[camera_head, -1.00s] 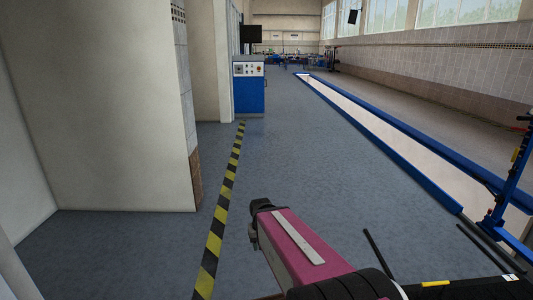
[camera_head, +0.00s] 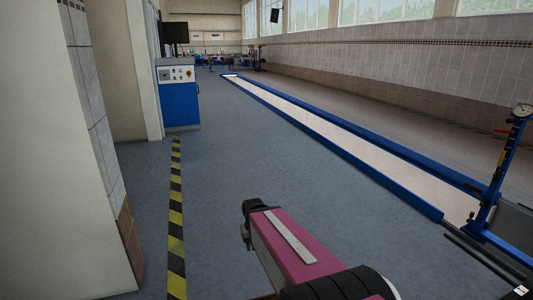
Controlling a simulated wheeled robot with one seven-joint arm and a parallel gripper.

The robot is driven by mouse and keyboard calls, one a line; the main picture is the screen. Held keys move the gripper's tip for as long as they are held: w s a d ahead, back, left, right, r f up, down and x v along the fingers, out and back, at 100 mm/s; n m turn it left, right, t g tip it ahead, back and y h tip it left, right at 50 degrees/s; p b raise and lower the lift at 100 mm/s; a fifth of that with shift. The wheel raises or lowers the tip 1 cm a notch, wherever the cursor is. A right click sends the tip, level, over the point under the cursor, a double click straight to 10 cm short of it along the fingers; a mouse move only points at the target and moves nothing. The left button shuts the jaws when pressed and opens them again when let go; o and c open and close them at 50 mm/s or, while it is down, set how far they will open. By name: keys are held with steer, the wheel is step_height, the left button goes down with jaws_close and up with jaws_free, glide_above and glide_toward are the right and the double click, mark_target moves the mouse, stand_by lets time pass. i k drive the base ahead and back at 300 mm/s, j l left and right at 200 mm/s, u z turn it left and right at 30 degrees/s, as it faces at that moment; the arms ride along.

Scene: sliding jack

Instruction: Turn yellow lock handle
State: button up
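I cannot clearly make out a yellow lock handle. A blue upright stand (camera_head: 487,200) with a round gauge (camera_head: 522,110) on top is at the right edge, beside the long pit. A small yellow part (camera_head: 501,158) and a red part are on its post, too small to identify. My pink arm link with a black end reaches up from the bottom middle, well left of the stand and apart from it. My gripper's fingers do not show.
A long blue-edged pit (camera_head: 340,133) runs into the distance on the right. A blue control cabinet (camera_head: 179,106) stands at the left. A white wall (camera_head: 50,170) and a yellow-black floor stripe (camera_head: 176,220) are near left. The grey floor between is clear.

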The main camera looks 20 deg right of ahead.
mark_target(500, 161)
steer(key=i+l+z, duration=0.15)
steer(key=i+z, duration=0.55)
steer(key=z, duration=0.15)
steer(key=i+j+z, duration=0.1)
steer(key=i+z, duration=0.35)
steer(key=i+j+z, duration=0.15)
steer(key=z, duration=0.25)
steer(key=i+z, duration=0.8)
steer(key=i+j+z, duration=0.15)
steer(key=z, duration=0.3)
steer(key=i+j, duration=0.05)
